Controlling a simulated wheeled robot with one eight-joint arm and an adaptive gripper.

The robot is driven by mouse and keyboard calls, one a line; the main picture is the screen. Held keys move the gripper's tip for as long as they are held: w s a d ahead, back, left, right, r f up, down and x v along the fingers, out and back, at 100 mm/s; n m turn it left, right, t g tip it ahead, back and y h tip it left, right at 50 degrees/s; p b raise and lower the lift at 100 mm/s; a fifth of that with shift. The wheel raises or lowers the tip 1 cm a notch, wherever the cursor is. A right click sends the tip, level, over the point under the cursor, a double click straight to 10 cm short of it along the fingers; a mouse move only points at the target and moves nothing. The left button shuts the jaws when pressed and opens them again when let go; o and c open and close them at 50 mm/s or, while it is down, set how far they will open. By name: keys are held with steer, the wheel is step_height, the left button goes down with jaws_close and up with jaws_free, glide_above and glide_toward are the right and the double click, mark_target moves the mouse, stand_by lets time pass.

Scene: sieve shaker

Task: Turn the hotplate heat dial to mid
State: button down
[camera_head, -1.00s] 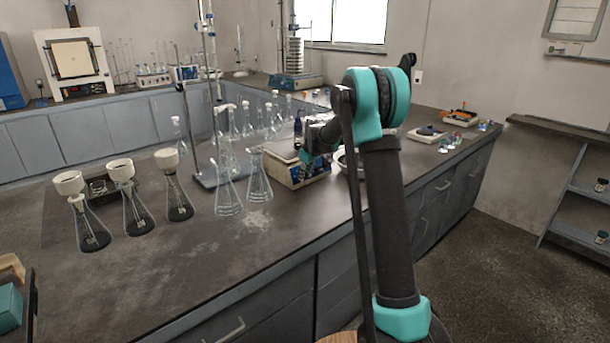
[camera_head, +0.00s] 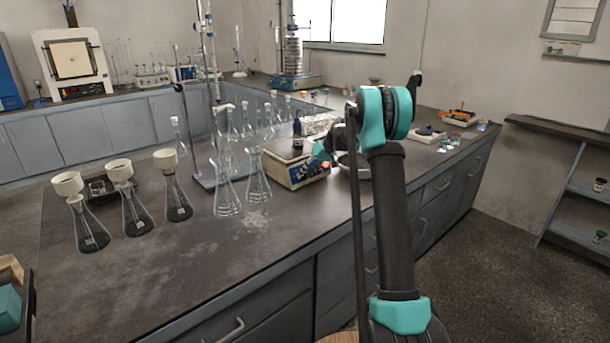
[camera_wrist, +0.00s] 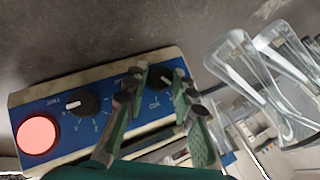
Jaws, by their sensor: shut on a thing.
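The hotplate (camera_head: 292,178) is a beige box with a grey top and a blue front panel on the bench. In the wrist view its blue panel (camera_wrist: 60,92) carries a round red button or lamp (camera_wrist: 38,135) and two black dials. The left dial (camera_wrist: 82,103) is free, with a white pointer mark. My gripper (camera_wrist: 165,82) has one finger on each side of the right dial (camera_wrist: 160,76) and is shut on it. The lettering is too small to tell which dial sets heat. In the head view my gripper (camera_head: 323,150) is at the panel, partly hidden.
Glass flasks (camera_head: 226,185) stand just left of the hotplate; flasks also show close to the gripper in the wrist view (camera_wrist: 245,72). A burette stand (camera_head: 212,95) is behind them. Filter flasks (camera_head: 135,205) stand at the left. The front bench top is clear.

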steer(key=m+y, duration=0.2)
steer(key=y, duration=0.1)
steer(key=m+y, duration=0.1)
steer(key=m, duration=0.1)
steer(key=shift+w+d+f+g+y, duration=0.1)
steer(key=shift+d+f+g+y, duration=0.15)
steer(key=shift+d+g+y, duration=0.1)
steer(key=m+y, duration=0.1)
steer(key=m, duration=0.1)
steer(key=m+t+y, duration=0.1)
steer(key=y, duration=0.1)
steer(key=shift+f+m, duration=0.2)
steer(key=shift+m, duration=0.2)
steer(key=c, duration=1.3)
jaws_free()
steer(key=shift+o, duration=0.2)
steer(key=shift+d, duration=0.1)
steer(key=v, duration=1.2)
steer(key=shift+f, duration=0.2)
